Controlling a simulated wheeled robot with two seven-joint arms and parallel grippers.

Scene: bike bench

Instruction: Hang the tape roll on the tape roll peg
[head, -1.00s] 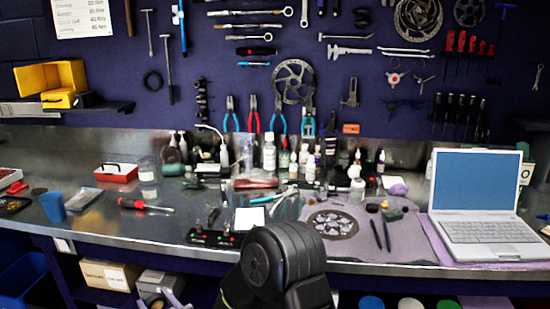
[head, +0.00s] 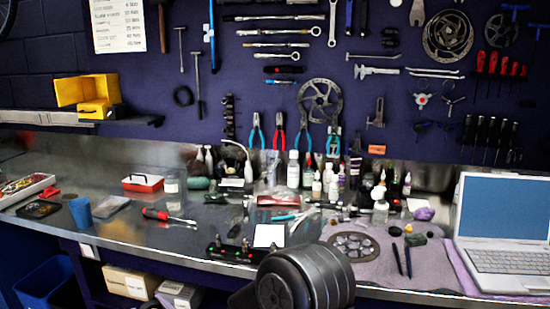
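I cannot make out the tape roll or its peg for certain in the head view. A small dark round thing (head: 68,196) lies on the bench at the far left, behind the blue cup. I cannot tell whether either is the tape roll. A black rounded link of my arm fills the bottom middle. Neither of my grippers shows in the view.
The steel bench (head: 130,235) runs across the view. A blue cup (head: 80,213), red box (head: 142,183) and screwdriver (head: 160,216) stand or lie left; bottles crowd the back middle. A laptop (head: 500,225) is at the right. A yellow bin (head: 85,91) sits on a wall shelf.

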